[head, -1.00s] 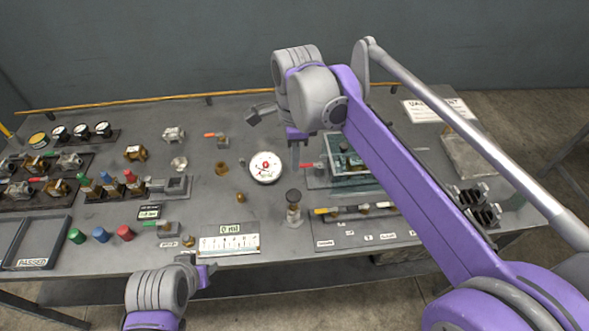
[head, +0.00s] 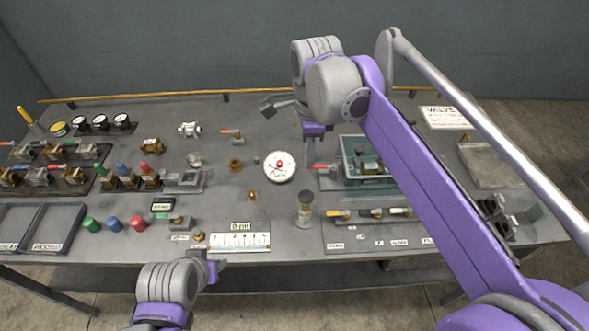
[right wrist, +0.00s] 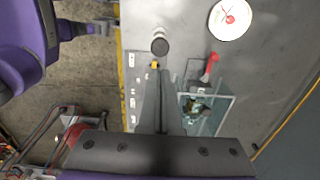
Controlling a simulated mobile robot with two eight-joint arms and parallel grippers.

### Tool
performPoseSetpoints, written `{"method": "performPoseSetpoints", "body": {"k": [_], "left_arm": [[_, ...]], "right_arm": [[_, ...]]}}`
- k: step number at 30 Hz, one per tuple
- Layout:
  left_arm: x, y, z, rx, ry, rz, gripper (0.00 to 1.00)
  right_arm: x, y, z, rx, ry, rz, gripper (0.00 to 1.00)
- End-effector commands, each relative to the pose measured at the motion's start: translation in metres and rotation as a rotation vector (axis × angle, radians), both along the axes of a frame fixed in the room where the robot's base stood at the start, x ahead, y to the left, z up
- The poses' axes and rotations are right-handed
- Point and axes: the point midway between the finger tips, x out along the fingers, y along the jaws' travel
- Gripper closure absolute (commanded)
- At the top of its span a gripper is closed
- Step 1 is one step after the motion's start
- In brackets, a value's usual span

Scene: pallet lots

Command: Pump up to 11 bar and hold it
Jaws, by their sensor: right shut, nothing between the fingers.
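The round white gauge (head: 280,167) with red marks lies at the middle of the bench; its reading is too small to tell. It also shows in the right wrist view (right wrist: 230,18). A dark-capped upright cylinder (head: 305,210), perhaps the pump, stands in front of it. A glass-walled tank (head: 352,182) with a fitting inside stands to the right, with a red lever (head: 322,167) at its left side. My right gripper (head: 310,153) is shut and empty, above the bench near the red lever. My left gripper (head: 214,271) is at the front edge; its fingers are unclear.
Several valves and gauges stand in racks at the left, beside dark trays (head: 38,240). Red, blue and green caps (head: 115,224) stand at the front left. A scale card (head: 213,243) lies at the front.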

Motion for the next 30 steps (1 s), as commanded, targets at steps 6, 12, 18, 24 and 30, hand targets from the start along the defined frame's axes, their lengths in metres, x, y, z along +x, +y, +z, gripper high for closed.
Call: {"method": "performPoseSetpoints", "body": {"k": [6, 12, 18, 24, 30], "left_arm": [[-0.002, 0.000, -0.004, 0.000, 0.004, 0.000, 0.53], [-0.002, 0.000, -0.004, 0.000, 0.003, 0.000, 0.53], [-0.002, 0.000, -0.005, 0.000, 0.004, 0.000, 0.53], [-0.004, 0.000, -0.009, 0.000, 0.008, 0.000, 0.53], [-0.005, 0.000, -0.012, 0.000, 0.010, 0.000, 0.53]], "right_arm": [[-0.005, 0.003, 0.019, -0.007, -0.012, 0.001, 1.00], [-0.004, 0.003, 0.020, -0.007, -0.012, 0.001, 1.00], [-0.004, 0.003, 0.010, -0.007, -0.012, 0.000, 1.00], [-0.004, 0.003, -0.026, -0.007, -0.011, 0.000, 1.00], [-0.003, 0.003, -0.070, -0.007, -0.011, 0.000, 1.00]]}}
